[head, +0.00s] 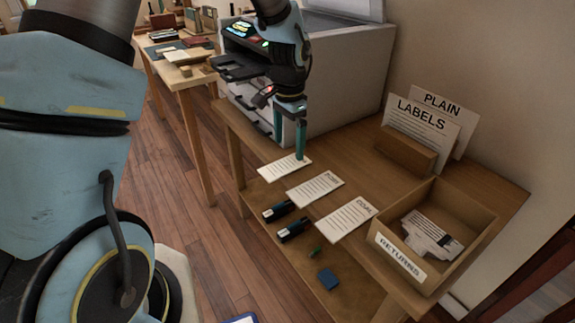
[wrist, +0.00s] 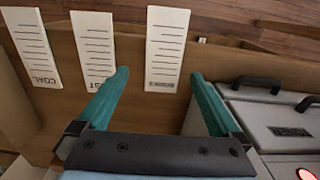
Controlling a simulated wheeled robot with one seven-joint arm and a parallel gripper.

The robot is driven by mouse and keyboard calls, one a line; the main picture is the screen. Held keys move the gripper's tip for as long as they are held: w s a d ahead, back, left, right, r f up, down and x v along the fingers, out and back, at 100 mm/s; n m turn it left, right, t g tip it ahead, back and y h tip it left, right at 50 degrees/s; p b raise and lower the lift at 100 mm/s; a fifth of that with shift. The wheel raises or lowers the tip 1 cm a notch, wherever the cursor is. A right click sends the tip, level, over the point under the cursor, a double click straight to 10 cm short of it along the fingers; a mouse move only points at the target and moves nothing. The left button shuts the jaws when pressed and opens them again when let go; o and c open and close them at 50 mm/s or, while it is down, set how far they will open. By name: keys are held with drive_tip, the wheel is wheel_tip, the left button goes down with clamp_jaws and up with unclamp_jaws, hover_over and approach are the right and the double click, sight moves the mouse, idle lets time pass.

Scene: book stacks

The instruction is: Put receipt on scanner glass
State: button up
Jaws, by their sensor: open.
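Three white printed slips lie in a row on the wooden table. The middle slip (head: 315,188) has a partly hidden heading in the wrist view (wrist: 93,42). The near slip (head: 346,218) reads COAL. I cannot tell which is the receipt. My gripper (head: 289,149) is open, fingers down, near the far-left slip, holding nothing. The scanner (head: 345,75) has its lid (head: 350,8) raised; its glass is mostly hidden.
A wooden RETURNS box (head: 463,228) holding papers stands at the right. Behind it is a wooden holder (head: 407,156) with LABELS and PLAIN cards. Another table (head: 180,75) stands behind.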

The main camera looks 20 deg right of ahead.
sight(285, 166)
drive_tip(key=shift+w+a+f, duration=0.1)
drive_tip(key=shift+a+f, duration=0.1)
drive_tip(key=shift+f, duration=1.2)
drive_tip(key=shift+w+a+f, duration=0.1)
drive_tip(key=shift+a+f, duration=0.1)
drive_tip(key=shift+f, duration=1.15)
drive_tip(key=c, duration=1.4)
